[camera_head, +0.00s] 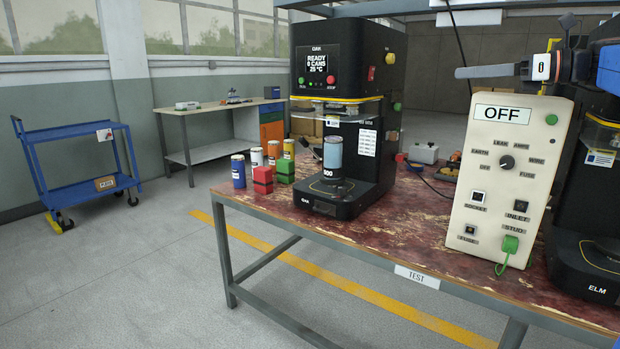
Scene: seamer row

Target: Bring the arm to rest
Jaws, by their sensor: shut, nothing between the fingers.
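The white and black wrist part (541,67) sits just above the white test panel (503,165), which reads OFF. Whether it touches the panel cannot be told. A blue part of my arm (609,70) is cut off by the right edge.
The bench (440,240) carries a black seamer (345,60) reading READY, 0 CANS, with a can (332,152) on its plate. Red and green blocks (263,180) and several cans stand left of it. A second seamer (585,270) stands right.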

